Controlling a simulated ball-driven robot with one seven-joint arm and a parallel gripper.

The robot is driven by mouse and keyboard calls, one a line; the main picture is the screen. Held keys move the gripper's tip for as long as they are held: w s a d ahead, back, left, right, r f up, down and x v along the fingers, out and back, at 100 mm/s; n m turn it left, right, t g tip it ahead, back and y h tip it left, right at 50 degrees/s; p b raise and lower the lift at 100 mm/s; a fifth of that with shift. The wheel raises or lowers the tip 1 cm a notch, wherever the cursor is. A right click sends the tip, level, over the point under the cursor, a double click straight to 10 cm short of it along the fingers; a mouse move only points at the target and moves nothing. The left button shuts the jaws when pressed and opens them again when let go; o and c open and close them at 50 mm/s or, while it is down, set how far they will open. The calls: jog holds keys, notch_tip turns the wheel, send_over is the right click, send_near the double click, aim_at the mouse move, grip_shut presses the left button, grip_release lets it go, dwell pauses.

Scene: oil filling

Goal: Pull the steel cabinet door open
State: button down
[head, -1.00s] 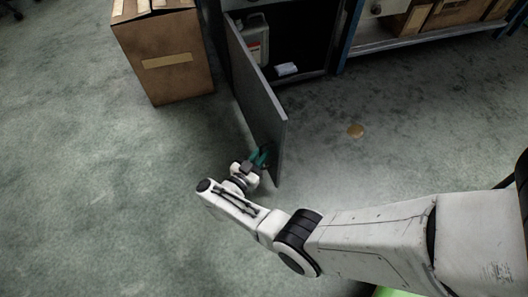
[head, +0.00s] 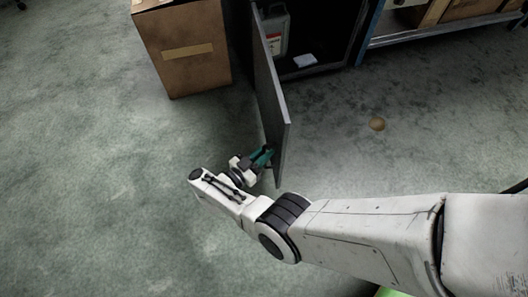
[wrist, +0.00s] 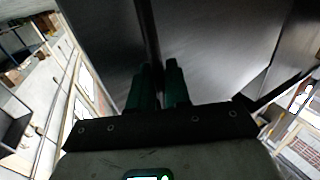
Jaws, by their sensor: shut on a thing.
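The steel cabinet door (head: 272,92) stands wide open, swung out over the floor from the dark cabinet (head: 340,42). My gripper (head: 266,156), with green fingers, is at the left face of the door near its free edge. In the wrist view my gripper (wrist: 158,72) is shut on a thin upright bar, the door handle (wrist: 149,35), in front of the grey door panel (wrist: 105,45). The handle is hidden in the head view.
Inside the cabinet are a pale canister (head: 275,32) and a small white item (head: 306,60). A cardboard box (head: 185,55) stands left of the door. A blue-framed shelf (head: 410,38) is at right. Floor to the left is clear.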

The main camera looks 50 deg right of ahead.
jog(key=shift+w, duration=0.15)
jog(key=c, duration=1.3)
grip_release()
jog(key=shift+d, duration=0.15)
jog(key=a+b, duration=0.2)
jog(key=a, duration=0.9)
jog(key=shift+w, duration=0.1)
jog(key=shift+d, duration=0.1)
